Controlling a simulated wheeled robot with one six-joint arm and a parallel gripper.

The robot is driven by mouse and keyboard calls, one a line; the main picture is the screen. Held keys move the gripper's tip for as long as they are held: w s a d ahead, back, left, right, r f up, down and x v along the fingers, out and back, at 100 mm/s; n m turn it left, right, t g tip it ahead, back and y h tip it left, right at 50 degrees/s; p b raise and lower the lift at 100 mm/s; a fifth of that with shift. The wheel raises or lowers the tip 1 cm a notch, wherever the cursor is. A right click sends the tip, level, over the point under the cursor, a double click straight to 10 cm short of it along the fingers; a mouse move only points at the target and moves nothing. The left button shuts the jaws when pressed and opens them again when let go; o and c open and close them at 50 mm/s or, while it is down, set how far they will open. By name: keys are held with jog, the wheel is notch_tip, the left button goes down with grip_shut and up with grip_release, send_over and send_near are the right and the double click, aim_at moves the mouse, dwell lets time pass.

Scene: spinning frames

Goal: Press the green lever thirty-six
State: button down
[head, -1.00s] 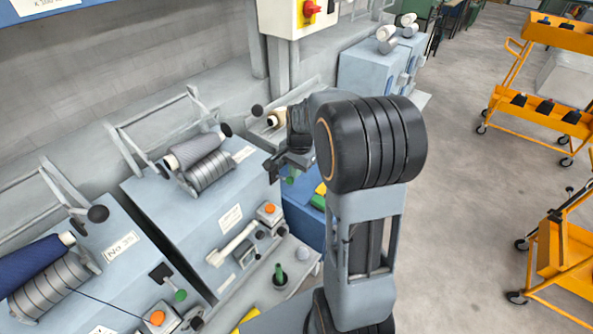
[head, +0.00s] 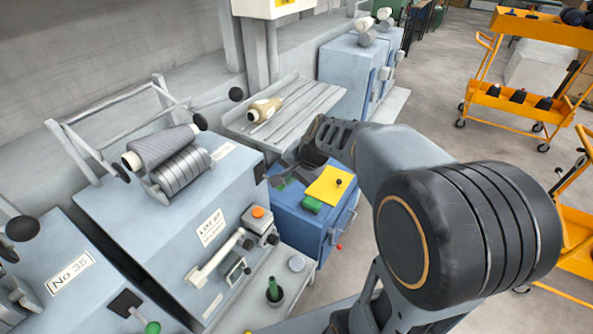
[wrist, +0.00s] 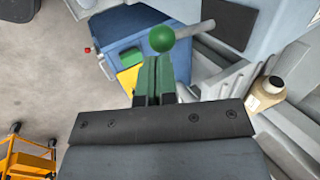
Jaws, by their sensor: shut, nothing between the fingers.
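The green ball of a lever shows in the wrist view (wrist: 162,38), on a grey rod reaching from a dark plate on a blue-grey machine. In the head view a small part of the green ball (head: 281,186) shows at the right end of the middle machine (head: 130,195), partly hidden by my gripper. My gripper (wrist: 155,62) is shut and empty. Its fingertips lie just short of the ball in the wrist picture; I cannot tell whether they touch. In the head view my gripper (head: 292,172) is beside the ball. No number thirty-six is readable.
A blue cabinet (head: 300,225) with a yellow sheet and green block stands below my gripper. The machine marked No 35 (head: 72,272) and its green lever (head: 152,327) are at lower left. A tan spool (head: 264,110) lies on the shelf behind. Orange carts (head: 520,100) stand right; floor between is clear.

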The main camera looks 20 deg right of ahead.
jog(key=shift+a+p, duration=0.15)
jog(key=shift+p, duration=0.2)
jog(key=shift+r, duration=0.25)
jog(key=shift+r+p, duration=0.65)
jog(key=shift+p, duration=0.05)
jog(key=s+d+r+p, duration=0.1)
jog(key=s+d+r, duration=0.3)
jog(key=d+r, duration=0.4)
jog(key=shift+r, duration=0.9)
